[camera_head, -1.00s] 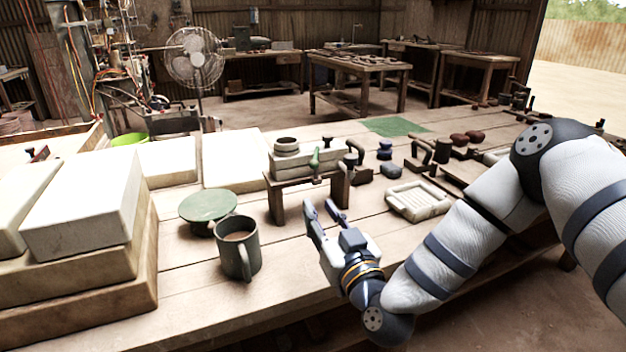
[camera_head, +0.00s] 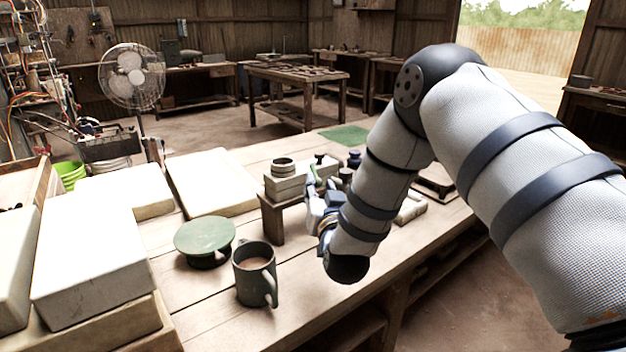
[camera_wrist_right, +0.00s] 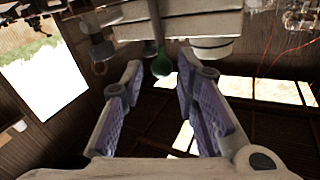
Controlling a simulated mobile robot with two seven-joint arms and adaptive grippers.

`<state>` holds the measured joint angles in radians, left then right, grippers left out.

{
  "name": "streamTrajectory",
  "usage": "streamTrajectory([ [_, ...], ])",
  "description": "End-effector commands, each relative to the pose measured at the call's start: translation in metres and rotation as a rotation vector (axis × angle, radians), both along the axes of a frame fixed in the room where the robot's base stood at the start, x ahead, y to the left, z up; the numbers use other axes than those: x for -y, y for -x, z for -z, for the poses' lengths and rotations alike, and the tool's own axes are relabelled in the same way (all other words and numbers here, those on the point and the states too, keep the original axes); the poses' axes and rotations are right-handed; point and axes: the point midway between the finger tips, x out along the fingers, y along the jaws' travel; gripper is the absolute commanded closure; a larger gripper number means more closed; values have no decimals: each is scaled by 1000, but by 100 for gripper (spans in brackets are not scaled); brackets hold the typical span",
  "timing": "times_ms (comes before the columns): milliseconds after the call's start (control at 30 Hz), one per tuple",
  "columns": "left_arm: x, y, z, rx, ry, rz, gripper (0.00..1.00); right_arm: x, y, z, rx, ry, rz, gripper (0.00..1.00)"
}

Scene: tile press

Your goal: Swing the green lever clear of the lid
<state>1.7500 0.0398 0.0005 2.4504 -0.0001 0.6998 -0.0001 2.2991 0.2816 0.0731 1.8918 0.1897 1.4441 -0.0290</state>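The press (camera_head: 268,200) is a wooden stand on the bench with a pale slab-like lid (camera_head: 284,187) on it; its right side is hidden by my right arm. The green lever shows as a sliver in the head view and more clearly in the right wrist view (camera_wrist_right: 161,64), as a rounded green knob in front of the pale slabs. My right gripper (camera_head: 316,186) is at the press's front right. In the wrist view the right gripper (camera_wrist_right: 159,82) is open, with the knob between or just beyond its fingertips; contact cannot be told. My left gripper is out of view.
A dark mug (camera_head: 255,278) and a round green turntable (camera_head: 205,237) stand at the front left of the press. Large pale blocks (camera_head: 95,262) fill the left of the bench. A green mat (camera_head: 345,134) lies farther back.

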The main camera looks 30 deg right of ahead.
Motion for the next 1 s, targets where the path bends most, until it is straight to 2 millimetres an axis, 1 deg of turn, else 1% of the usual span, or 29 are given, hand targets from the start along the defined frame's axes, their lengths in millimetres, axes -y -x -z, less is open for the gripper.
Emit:
streamTrajectory([
  [33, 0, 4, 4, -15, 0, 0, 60, 5, -11, 5, -4, 1, 1, 72],
  [100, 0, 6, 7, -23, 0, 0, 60, 11, -24, 5, -5, 1, 1, 72],
  [233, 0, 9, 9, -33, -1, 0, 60, 17, -40, 4, -4, 1, 0, 72],
  [367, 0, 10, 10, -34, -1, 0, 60, 19, -46, 2, -3, 0, -1, 72],
  [567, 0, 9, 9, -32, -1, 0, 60, 19, -46, 0, -1, 1, -1, 72],
  [600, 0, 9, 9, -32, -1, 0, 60, 19, -46, 0, -1, 1, -1, 81],
  [700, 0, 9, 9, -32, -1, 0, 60, 19, -46, 0, -1, 1, -1, 100],
  [1000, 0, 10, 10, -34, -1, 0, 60, 18, -47, 1, -3, 0, -2, 100],
])
